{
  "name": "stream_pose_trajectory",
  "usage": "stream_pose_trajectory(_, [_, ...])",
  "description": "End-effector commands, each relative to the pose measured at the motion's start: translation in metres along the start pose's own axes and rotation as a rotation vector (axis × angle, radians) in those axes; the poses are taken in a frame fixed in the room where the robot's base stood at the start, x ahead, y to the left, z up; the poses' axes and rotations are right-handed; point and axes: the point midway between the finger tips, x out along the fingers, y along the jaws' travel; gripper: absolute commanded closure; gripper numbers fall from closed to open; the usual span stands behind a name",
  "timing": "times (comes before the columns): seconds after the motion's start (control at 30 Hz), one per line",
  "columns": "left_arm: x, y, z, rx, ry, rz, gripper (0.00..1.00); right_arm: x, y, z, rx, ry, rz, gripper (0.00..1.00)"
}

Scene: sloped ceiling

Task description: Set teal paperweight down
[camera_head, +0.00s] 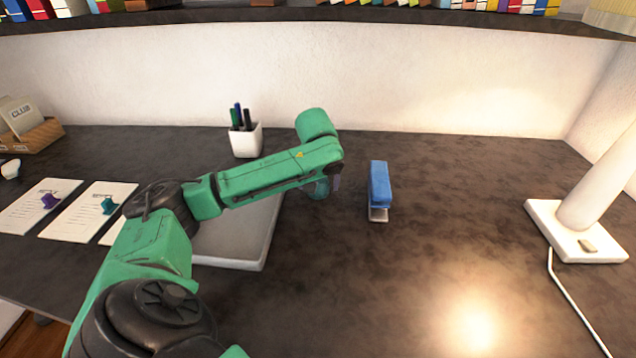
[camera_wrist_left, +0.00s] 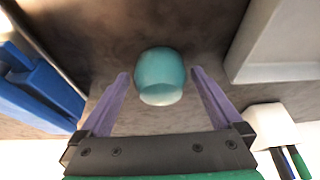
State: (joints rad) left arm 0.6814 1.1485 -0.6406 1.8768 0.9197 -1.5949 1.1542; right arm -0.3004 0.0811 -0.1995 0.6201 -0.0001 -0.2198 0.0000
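A rounded teal paperweight (camera_wrist_left: 160,75) shows in the left wrist view between and just beyond the fingertips of my left gripper (camera_wrist_left: 160,78). The two purple fingers are spread, with a visible gap on each side of it. In the head view the paperweight (camera_head: 319,190) is partly hidden under my left wrist, by the left gripper (camera_head: 336,182); it looks to be at the tabletop, left of the blue stapler. Whether its base touches the table is hard to tell. My right gripper is not in view.
A blue stapler (camera_head: 380,188) stands to the right. A grey flat slab (camera_head: 240,235) lies under my left arm. A white pen cup (camera_head: 246,140) is behind. Sheets at left carry a purple piece (camera_head: 49,201) and a small teal piece (camera_head: 108,205). The table right of the stapler is clear up to the lamp (camera_head: 575,230).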

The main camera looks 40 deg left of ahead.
Motion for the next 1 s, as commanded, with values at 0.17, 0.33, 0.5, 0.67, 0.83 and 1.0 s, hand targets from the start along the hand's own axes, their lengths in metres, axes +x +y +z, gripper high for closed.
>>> stream_pose_trajectory(0.17, [-0.012,0.001,-0.001,-0.001,0.001,0.003,0.0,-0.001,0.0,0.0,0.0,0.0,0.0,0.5])
stream_pose_trajectory(0.33, [-0.054,0.001,-0.002,0.0,0.005,0.004,0.0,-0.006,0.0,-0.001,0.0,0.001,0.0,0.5])
stream_pose_trajectory(0.5, [-0.099,0.001,-0.002,-0.001,0.005,0.004,0.0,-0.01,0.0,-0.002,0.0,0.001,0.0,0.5])
stream_pose_trajectory(0.67, [-0.119,0.001,-0.001,0.0,0.001,0.001,0.0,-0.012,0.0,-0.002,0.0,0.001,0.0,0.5])
stream_pose_trajectory(0.83, [-0.121,0.0,-0.001,0.0,0.0,0.0,0.0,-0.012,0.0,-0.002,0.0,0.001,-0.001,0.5])
stream_pose_trajectory(1.0, [-0.121,0.0,-0.001,0.0,0.0,0.0,0.0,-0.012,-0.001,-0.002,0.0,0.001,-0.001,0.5])
